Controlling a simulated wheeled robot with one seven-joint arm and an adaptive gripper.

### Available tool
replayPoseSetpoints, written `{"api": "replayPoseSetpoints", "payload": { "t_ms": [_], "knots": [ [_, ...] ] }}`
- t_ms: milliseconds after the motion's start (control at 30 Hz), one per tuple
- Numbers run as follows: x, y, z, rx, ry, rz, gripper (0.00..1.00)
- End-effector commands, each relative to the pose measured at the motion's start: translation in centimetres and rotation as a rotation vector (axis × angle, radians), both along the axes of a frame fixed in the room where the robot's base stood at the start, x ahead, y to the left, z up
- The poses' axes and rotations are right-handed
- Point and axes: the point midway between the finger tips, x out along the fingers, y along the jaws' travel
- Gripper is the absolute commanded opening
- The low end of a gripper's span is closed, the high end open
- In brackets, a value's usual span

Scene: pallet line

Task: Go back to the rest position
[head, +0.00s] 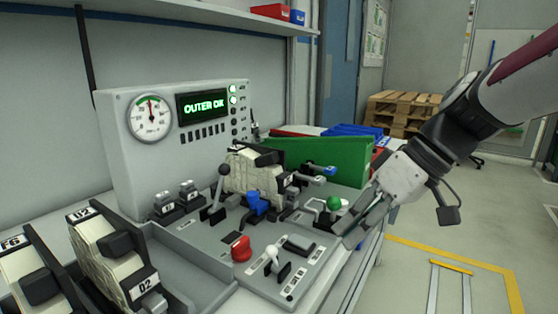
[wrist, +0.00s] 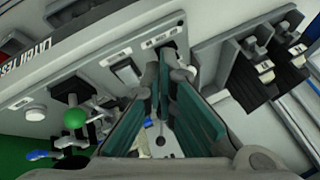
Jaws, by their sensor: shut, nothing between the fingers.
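My gripper (head: 364,222) hangs at the right edge of the bench in the head view, pointing down and left. It is shut and empty. In the wrist view its teal finger pads (wrist: 160,88) converge over the grey control panel (wrist: 85,62). The lever with a green ball knob (head: 334,203) stands just left of the gripper, apart from it as far as I can see; it also shows in the wrist view (wrist: 76,118). My arm reaches in from the right.
The panel carries a red knob (head: 241,248), a white-tipped toggle (head: 272,255) and a blue lever (head: 257,203). Behind stands a gauge box (head: 215,150) reading "OUTER OK". A green bin (head: 318,160) is beyond. The floor at right is open, with wooden pallets (head: 402,108) farther back.

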Motion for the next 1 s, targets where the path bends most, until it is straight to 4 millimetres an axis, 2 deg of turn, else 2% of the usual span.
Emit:
{"api": "replayPoseSetpoints", "payload": {
  "t_ms": [33,200,300,400,600,767,800,1000],
  "knots": [
    [-2.7,0.2,-0.1,-0.052,0.04,-0.027,0.0],
    [-10.7,-1.1,-1.5,-0.227,0.175,-0.192,0.0],
    [-14.6,-2.4,-2.4,-0.315,0.222,-0.3,0.0],
    [-17.6,-3.7,-3.2,-0.381,0.248,-0.396,0.0],
    [-21.7,-6.1,-4.8,-0.472,0.265,-0.555,0.0],
    [-24.2,-8.0,-6.0,-0.522,0.26,-0.67,0.0],
    [-23.9,-7.9,-5.0,-0.519,0.256,-0.671,0.0],
    [-23.5,-7.9,-1.9,-0.504,0.221,-0.677,0.0]
  ]
}}
